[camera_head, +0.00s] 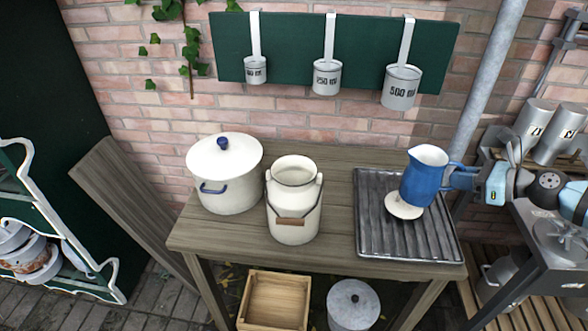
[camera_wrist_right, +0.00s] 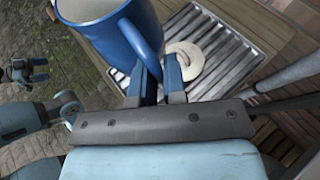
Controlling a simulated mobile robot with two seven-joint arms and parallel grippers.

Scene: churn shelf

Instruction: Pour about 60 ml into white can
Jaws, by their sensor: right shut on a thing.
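The white can (camera_head: 294,197) stands upright and open on the wooden table, with its wire bail and wooden grip at the front. My right gripper (camera_head: 455,178) is shut on the handle of a blue jug (camera_head: 425,177). The jug looks about upright, to the right of the can and above the ribbed metal tray (camera_head: 440,237). In the right wrist view the handle of the jug (camera_wrist_right: 140,45) lies at my right fingers (camera_wrist_right: 160,80); the contents cannot be made out. What seems to be my left gripper (camera_wrist_right: 22,70) shows small at the left edge there.
A white round lid-like piece (camera_head: 403,207) lies on the tray below the jug. A lidded white pot (camera_head: 225,180) stands left of the can. Measuring cups (camera_head: 401,88) hang on the green board behind. A wooden crate (camera_head: 275,301) and a grey lidded pot (camera_head: 352,306) are below.

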